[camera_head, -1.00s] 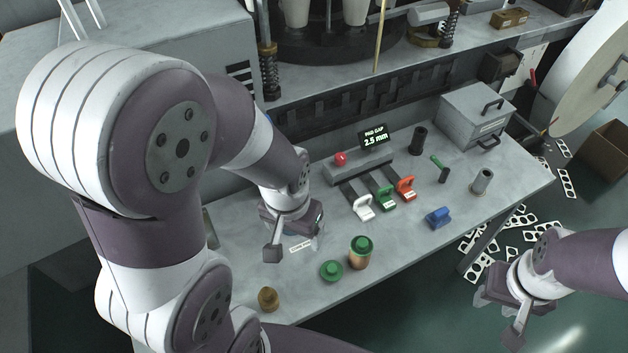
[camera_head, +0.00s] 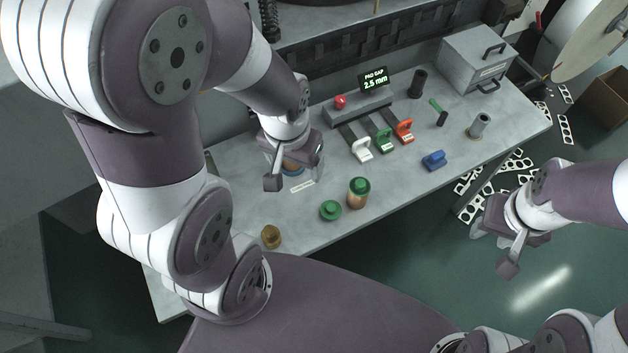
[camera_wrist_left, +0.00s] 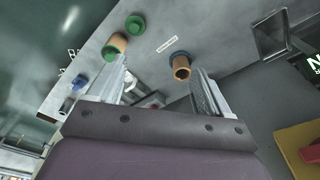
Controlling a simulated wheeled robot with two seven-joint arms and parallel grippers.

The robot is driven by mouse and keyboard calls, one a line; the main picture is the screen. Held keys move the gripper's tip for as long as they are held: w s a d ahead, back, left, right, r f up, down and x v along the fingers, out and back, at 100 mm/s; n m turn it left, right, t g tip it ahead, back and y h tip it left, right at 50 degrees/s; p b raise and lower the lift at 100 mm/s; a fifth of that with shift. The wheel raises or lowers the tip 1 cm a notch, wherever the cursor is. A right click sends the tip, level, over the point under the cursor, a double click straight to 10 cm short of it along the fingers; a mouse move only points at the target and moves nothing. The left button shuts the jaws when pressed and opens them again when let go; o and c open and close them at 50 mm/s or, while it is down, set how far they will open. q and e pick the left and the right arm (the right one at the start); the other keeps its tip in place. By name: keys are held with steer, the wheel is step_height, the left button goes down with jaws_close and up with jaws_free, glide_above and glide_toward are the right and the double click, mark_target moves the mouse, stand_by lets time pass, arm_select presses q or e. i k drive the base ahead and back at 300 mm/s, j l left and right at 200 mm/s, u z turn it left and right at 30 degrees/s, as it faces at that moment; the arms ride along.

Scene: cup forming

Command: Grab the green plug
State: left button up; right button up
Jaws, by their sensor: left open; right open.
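A green plug (camera_head: 330,210) with a knob lies flat on the grey bench, and it also shows in the left wrist view (camera_wrist_left: 134,24). A second green plug (camera_head: 359,186) sits on top of a copper cylinder (camera_head: 357,201) beside it. My left gripper (camera_head: 294,178) is open above the bench, up and left of both plugs, with nothing held. In the left wrist view a copper cup in a blue ring (camera_wrist_left: 181,67) shows near the right finger; the head view mostly hides it behind the gripper. My right gripper (camera_head: 493,247) is open and empty, off the bench's right front edge.
A brass ring (camera_head: 271,236) stands near the front edge. White (camera_head: 361,148), green (camera_head: 383,140) and red (camera_head: 404,130) handled pieces lie below the gap display (camera_head: 374,79). A blue block (camera_head: 434,160) and grey cylinder (camera_head: 479,125) stand right.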

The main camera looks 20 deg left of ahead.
mark_target(331, 210)
steer(key=i+l+u, duration=0.25)
steer(key=l+u, duration=0.25)
steer(key=i+l+u, duration=0.15)
steer(key=l+u, duration=0.15)
steer(key=i+l+u, duration=0.1)
steer(key=l+u, duration=0.15)
steer(key=l, duration=0.15)
steer(key=u, duration=0.65)
